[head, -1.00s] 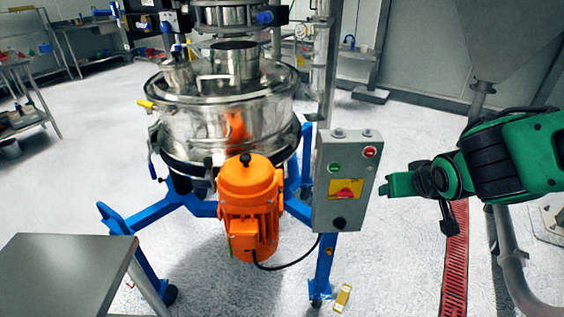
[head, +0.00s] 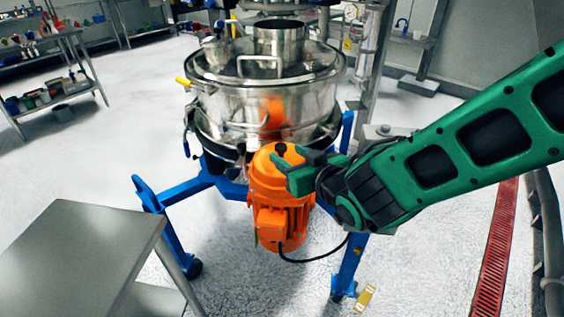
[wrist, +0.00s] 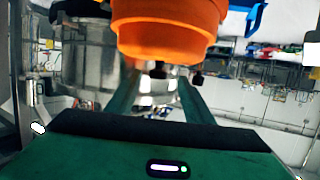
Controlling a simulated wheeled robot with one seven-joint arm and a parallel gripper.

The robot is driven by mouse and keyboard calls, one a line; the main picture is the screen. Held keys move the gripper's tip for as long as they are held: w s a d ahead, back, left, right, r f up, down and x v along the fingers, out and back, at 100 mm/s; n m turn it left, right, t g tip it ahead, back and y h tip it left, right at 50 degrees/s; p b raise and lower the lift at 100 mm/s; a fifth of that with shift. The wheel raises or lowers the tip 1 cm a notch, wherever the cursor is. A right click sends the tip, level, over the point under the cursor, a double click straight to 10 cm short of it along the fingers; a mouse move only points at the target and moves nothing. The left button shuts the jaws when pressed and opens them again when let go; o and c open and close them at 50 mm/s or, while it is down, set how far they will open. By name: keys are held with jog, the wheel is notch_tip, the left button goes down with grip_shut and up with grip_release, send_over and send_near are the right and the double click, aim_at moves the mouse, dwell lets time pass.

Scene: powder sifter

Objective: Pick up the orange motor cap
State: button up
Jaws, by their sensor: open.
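The orange motor cap (head: 263,170) tops the orange motor (head: 283,222) in front of the steel sifter, with a small black knob (head: 281,149) on its top. My green gripper (head: 292,170) comes from the right, its fingers apart and overlapping the cap's right side in the head view. In the wrist view, which looks upside down, the cap (wrist: 165,35) fills the top middle. Its knob (wrist: 158,72) appears between the two open fingers (wrist: 158,88). No grip shows. I cannot tell whether a finger touches the cap.
The steel sifter (head: 225,105) stands directly behind the motor on a blue frame (head: 178,207). A grey control box (head: 385,132) is mostly hidden behind my arm. A black cable (head: 315,257) hangs from the motor. A metal table (head: 80,255) stands front left.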

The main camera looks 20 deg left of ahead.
aim_at(284, 150)
jog(key=shift+x, duration=3)
jog(key=shift+w+d, duration=0.15)
jog(key=shift+d, duration=0.1)
grip_shut()
